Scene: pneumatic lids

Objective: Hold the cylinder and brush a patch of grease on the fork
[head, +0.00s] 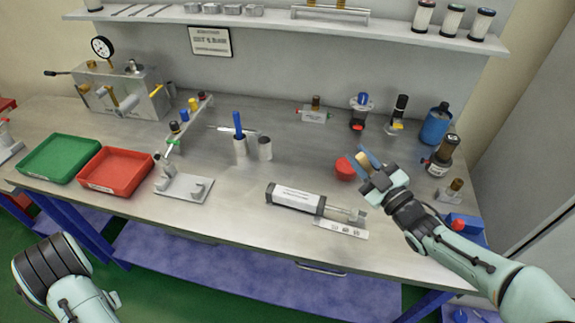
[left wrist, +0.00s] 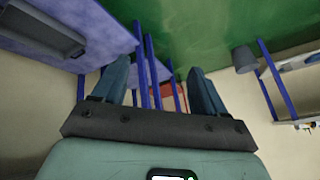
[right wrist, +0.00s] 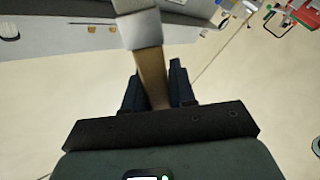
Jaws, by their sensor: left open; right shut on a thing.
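The cylinder (head: 295,198) lies on its side on the bench, with dark end caps and a pale label. Its rod runs right to the metal fork (head: 359,215). My right gripper (head: 371,163) is above the bench, behind and above the fork, and apart from it. It is shut on the brush; the wooden handle (right wrist: 152,78) and grey metal ferrule (right wrist: 140,30) show in the right wrist view, with the bristles cut off. My left gripper (left wrist: 158,85) is open and empty, away from the bench top. No grease patch can be made out on the fork.
A red round thing (head: 345,169) sits beside the right gripper. A white marked strip (head: 341,229) lies in front of the fork. A grey stand (head: 184,188) and red tray (head: 115,169) are to the left. Bottles stand at the back right.

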